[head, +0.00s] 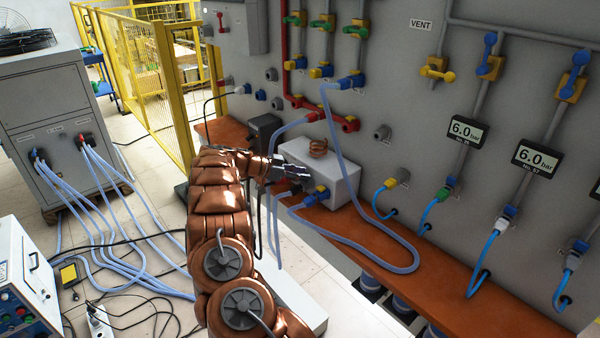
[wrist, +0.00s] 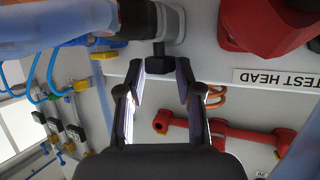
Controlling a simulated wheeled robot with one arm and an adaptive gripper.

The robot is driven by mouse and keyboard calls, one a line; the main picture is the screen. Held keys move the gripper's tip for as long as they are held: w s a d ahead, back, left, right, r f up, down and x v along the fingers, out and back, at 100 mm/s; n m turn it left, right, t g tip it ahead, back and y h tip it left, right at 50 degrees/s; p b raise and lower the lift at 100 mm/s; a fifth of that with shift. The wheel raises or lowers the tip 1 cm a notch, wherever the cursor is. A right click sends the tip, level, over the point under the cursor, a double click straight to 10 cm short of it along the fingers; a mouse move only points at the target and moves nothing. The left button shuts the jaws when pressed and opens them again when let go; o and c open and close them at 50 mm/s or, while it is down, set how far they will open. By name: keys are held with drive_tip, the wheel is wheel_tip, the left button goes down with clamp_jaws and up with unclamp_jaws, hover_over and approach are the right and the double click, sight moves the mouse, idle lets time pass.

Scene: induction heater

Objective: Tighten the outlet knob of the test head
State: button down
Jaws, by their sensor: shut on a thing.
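The test head is a white box (head: 335,168) on the orange bench, with a copper coil (head: 318,147) on top. A red fitting and a blue fitting (head: 322,194) with hoses are on its front. My gripper (head: 287,170) is at the box's left end, small and partly hidden by its own arm in the head view. In the wrist view its two fingers (wrist: 162,72) reach to a small dark knob (wrist: 158,57) below a grey fitting (wrist: 168,22). The gripper is shut on this knob; the exact contact is hard to see.
In the wrist view, a large red fitting (wrist: 262,24) and the TEST HEAD label (wrist: 276,78) are close on the right. In the head view, a blue looped hose (head: 398,267) lies over the bench (head: 460,290). A black box (head: 264,131) stands behind my gripper.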

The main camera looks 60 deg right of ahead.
idle(0.6)
drive_tip(key=c, duration=0.8)
unclamp_jaws()
drive_tip(key=shift+o, duration=0.2)
drive_tip(key=shift+w, duration=0.1)
drive_tip(key=v, duration=1.2)
